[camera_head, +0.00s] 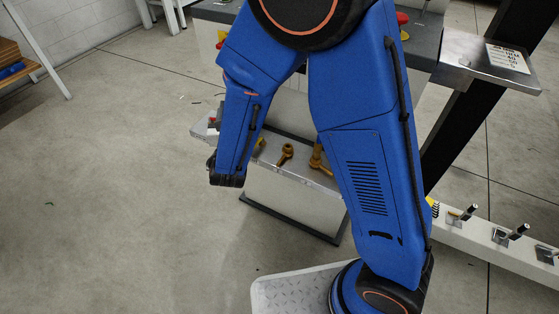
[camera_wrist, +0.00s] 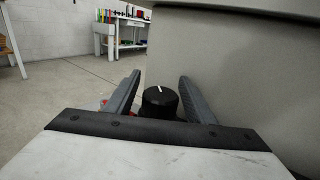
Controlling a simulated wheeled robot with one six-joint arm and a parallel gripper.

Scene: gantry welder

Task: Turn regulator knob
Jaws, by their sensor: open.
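The regulator knob (camera_wrist: 160,101) is a black round knob with a white pointer line on top. In the wrist view it stands between the two dark fingers of my gripper (camera_wrist: 158,95). The knob's lower part is hidden behind the gripper's body. In the head view my gripper (camera_head: 212,165) shows only partly at the end of the blue arm, left of a low grey box. The knob cannot be made out in the head view.
A grey box (camera_head: 295,205) with brass fittings (camera_head: 286,153) on top stands behind my arm. A dark-topped table (camera_head: 215,12) is at the back. A white rail with several metal levers (camera_head: 466,213) runs at the right. The floor at the left is clear.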

